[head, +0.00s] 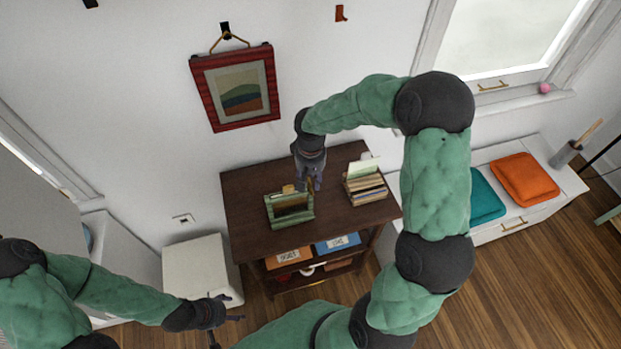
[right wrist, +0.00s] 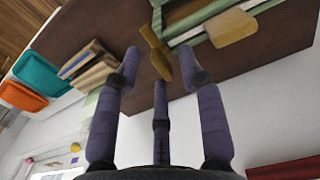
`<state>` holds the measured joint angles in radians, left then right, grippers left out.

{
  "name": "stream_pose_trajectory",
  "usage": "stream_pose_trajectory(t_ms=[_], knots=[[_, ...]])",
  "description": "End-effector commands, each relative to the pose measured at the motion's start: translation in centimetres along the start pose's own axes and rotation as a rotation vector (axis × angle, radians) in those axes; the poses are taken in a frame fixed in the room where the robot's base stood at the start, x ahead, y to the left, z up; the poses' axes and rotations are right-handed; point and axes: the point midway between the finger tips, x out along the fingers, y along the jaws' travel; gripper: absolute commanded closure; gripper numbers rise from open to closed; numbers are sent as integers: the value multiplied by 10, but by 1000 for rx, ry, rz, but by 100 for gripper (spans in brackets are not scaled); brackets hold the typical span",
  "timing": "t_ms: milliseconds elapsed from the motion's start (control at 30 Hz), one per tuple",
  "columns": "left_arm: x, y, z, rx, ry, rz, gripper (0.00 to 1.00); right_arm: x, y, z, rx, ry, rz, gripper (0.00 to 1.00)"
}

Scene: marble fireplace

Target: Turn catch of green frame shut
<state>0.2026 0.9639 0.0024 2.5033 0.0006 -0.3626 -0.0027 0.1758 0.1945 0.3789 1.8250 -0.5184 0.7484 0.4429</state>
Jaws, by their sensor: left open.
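The green frame (head: 291,221) lies on the dark brown cabinet top, towards its left side; part of it shows at the top of the right wrist view (right wrist: 190,38). A brass-coloured catch (right wrist: 155,52) is at the frame's edge. A tan tab (right wrist: 232,28) sits on the frame's edge beside it. My right gripper (head: 311,187) is at the frame's upper right corner. In the right wrist view its fingers (right wrist: 159,62) are apart, on either side of the catch, with no clear grip on it. My left gripper (head: 228,335) is open and empty at the lower left, away from the cabinet.
A red-framed picture (head: 238,86) hangs above. A white box (head: 200,270) stands left of the cabinet; a white bench (head: 545,207) with cushions stands right.

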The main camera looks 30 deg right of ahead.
Motion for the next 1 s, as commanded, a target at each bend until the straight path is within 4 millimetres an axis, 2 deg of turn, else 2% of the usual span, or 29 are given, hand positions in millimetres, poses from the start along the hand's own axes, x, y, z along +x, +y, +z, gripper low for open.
stream_pose_trajectory(t_ms=[167, 200, 300, 333, 733, 1000], knots=[[0, 0, 0, 0, 0, 0, 35, 0, 0, 0, 0, 0, 0, 60], [0, 0, 0, 0, 0, 0, 35, 0, 0, 0, 0, 0, 0, 66], [0, 0, 0, 0, 0, 0, 35, 0, 0, 0, 0, -1, 0, 94], [0, 0, 0, 0, 0, 0, 35, 0, 0, 0, 0, -1, 0, 100], [3, -1, 0, 0, 0, 0, 35, 0, 0, 0, 31, 0, 1, 100], [14, -5, -1, 0, 0, 0, 35, 2, 0, 0, 184, 1, 1, 100]])
